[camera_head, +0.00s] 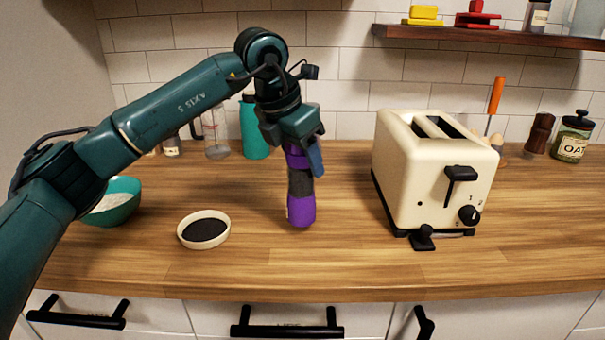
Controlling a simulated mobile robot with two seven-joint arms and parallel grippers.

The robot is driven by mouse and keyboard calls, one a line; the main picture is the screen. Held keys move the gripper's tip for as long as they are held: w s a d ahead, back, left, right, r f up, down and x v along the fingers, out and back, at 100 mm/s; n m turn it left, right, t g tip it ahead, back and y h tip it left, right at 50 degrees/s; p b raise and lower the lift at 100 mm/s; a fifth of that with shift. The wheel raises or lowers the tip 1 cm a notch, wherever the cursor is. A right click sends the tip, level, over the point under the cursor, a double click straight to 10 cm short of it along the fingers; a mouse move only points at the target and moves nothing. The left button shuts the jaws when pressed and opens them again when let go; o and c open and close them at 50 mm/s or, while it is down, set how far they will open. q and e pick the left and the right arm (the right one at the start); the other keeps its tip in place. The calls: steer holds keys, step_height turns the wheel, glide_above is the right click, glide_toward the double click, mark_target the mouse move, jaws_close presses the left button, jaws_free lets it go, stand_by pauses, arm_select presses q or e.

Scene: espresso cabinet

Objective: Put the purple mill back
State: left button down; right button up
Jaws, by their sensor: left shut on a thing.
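The purple mill (301,209) is upright over the wooden counter, purple with a dark grey band around its middle. My left gripper (305,158) comes down on it from above and is shut on its upper part, which the fingers partly hide. The mill's bottom is at or just above the counter; I cannot tell if it touches. A round white-rimmed coaster (183,236) with a dark centre lies on the counter to the left of the mill, apart from it. My right gripper is not in view.
A cream toaster (400,185) stands right of the mill. A teal bowl (126,208) is at left under my arm. A teal bottle (254,130) and glass jug (215,135) stand behind. An oat jar (571,140) is far right. The counter front is clear.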

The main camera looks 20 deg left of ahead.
mark_target(302, 173)
arm_select(q)
steer(key=shift+f, duration=1.5)
steer(key=c, duration=0.6)
jaws_free()
steer(key=shift+f, duration=0.1)
steer(key=shift+r, duration=0.3)
steer(key=v, duration=1.1)
steer(key=shift+s+r, duration=0.1)
steer(key=shift+r, duration=0.25)
